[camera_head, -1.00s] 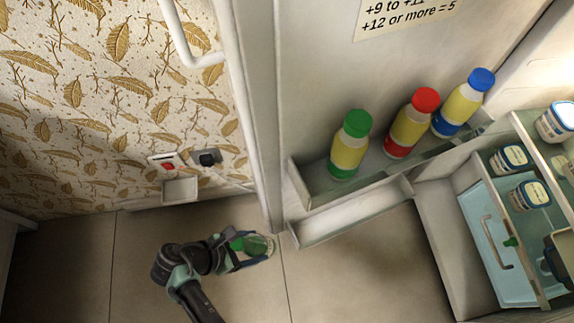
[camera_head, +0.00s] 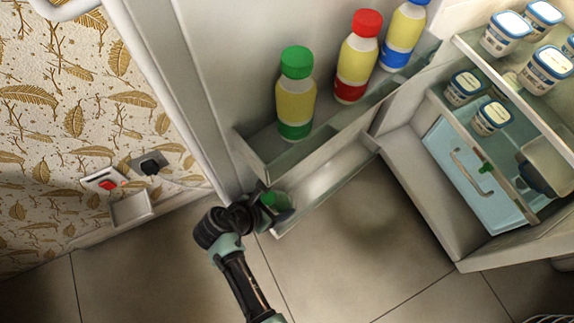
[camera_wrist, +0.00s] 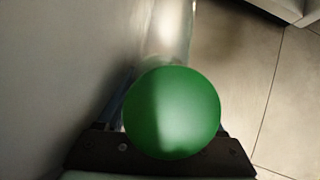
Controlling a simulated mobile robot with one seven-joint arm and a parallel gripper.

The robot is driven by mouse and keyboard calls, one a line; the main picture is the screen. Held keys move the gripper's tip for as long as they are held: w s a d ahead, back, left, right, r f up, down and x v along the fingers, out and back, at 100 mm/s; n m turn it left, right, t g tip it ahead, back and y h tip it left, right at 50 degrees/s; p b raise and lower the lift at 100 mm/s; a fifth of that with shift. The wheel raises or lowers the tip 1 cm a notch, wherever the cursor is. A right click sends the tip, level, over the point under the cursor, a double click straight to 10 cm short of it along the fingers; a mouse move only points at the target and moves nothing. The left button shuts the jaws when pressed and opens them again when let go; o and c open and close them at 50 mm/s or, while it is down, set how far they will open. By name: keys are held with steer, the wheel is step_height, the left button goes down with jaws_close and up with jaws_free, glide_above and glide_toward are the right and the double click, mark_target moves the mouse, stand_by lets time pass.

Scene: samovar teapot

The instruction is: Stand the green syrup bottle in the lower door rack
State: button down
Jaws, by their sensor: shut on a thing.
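My gripper (camera_head: 272,208) is shut on a green-capped bottle, the green syrup bottle (camera_head: 267,199). In the wrist view its round green cap (camera_wrist: 172,112) faces the camera and hides the body and most of the fingers. The lower door rack (camera_head: 325,188) is a pale, empty-looking trough low on the open fridge door. My gripper is at its left end. I cannot tell whether the bottle is over the rack or touching it. In the wrist view a pale strip, seemingly the rack (camera_wrist: 170,35), runs beyond the cap.
The upper door rack (camera_head: 290,160) holds a green-capped bottle (camera_head: 296,95), a red-capped one (camera_head: 357,60) and a blue-capped one (camera_head: 404,35). The fridge, with tubs and a blue drawer (camera_head: 470,175), is at the right. A wall socket (camera_head: 150,165) is at the left.

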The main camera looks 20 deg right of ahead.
mark_target(270, 195)
steer(key=shift+w+d+f, duration=0.2)
steer(key=shift+d+f, duration=0.2)
steer(key=d+y+b, duration=0.1)
steer(key=w+d+g+y+b, duration=0.1)
steer(key=y+b, duration=0.1)
steer(key=shift+d+r, duration=0.1)
steer(key=shift+d, duration=0.05)
steer(key=shift+s+f+b, duration=0.1)
steer(key=shift+f+b, duration=0.55)
steer(key=shift+b, duration=0.15)
steer(key=shift+c, duration=1.4)
jaws_free()
steer(key=shift+f, duration=0.1)
steer(key=p+v, duration=0.8)
steer(key=v, duration=0.4)
steer(key=shift+r, duration=0.2)
